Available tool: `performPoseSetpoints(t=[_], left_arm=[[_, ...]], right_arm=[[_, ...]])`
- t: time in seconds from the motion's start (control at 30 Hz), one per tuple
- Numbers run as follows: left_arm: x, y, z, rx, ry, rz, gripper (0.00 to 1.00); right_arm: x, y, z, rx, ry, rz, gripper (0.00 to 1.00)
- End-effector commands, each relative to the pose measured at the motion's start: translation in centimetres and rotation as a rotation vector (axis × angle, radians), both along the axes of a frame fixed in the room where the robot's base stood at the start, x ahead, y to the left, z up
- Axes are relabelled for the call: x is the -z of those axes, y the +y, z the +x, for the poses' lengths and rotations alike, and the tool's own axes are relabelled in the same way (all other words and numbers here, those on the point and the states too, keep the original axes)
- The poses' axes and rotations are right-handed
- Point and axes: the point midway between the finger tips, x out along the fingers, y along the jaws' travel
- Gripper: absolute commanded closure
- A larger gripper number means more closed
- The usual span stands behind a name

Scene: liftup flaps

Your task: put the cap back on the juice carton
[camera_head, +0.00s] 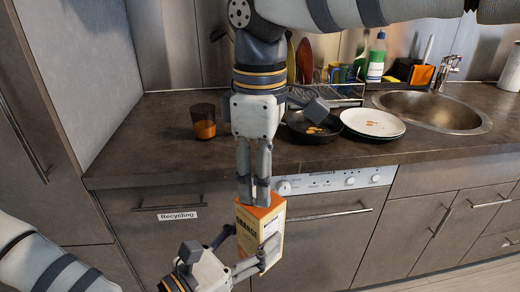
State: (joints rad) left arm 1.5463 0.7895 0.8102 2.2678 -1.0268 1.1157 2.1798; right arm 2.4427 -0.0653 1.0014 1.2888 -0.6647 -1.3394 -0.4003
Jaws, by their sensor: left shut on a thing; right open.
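The juice carton (272,224) is a tall orange and white box with "ORANGE" on its side, held upright in front of the counter. My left gripper (246,251) comes in from below left and is shut on the lower part of the carton. My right gripper (253,203) points straight down from above, with its fingertips at the carton's top. It is open, though its fingers look close together from here. The cap and the carton's opening cannot be made out; the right fingers cover part of the top.
The dark counter (155,155) behind holds a glass of orange drink (203,121), a black pan (313,127) and white plates (373,122). The sink (435,108) is at right. Cabinet fronts and a dishwasher panel (335,181) stand behind the carton.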

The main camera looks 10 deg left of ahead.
Motion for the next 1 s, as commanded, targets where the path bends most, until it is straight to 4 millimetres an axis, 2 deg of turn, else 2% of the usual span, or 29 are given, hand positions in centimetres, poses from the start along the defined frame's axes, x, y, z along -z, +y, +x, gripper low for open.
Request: performPoseSetpoints(t=[0.13, 0.43, 0.47, 0.6, 0.67, 0.97, 1.0], left_arm=[[-0.14, -0.01, 0.02, 0.0, -0.003, -0.001, 1.0], [-0.15, -0.01, 0.02, 0.0, -0.003, -0.001, 1.0], [-0.15, -0.02, 0.02, 0.0, -0.003, -0.001, 1.0], [-0.14, -0.02, 0.02, 0.0, -0.003, -0.001, 1.0], [-0.14, -0.01, 0.02, 0.0, -0.003, -0.001, 1.0], [-0.14, -0.02, 0.01, 0.0, -0.003, -0.001, 1.0], [-0.14, -0.02, 0.01, 0.0, -0.003, -0.001, 1.0]], right_arm=[[1.2, -0.01, -0.04, -0.001, 0.0, 0.0, 0.56], [1.47, 0.01, -0.04, 0.0, -0.001, 0.001, 0.56], [1.47, 0.01, -0.04, 0.0, -0.001, 0.001, 0.58], [1.46, 0.01, -0.04, 0.0, -0.001, 0.001, 0.9], [1.46, 0.01, -0.04, 0.0, -0.001, 0.001, 1.0], [1.45, 0.01, -0.03, 0.0, -0.001, 0.001, 1.0], [1.45, 0.01, -0.03, 0.0, -0.001, 0.001, 0.7]])
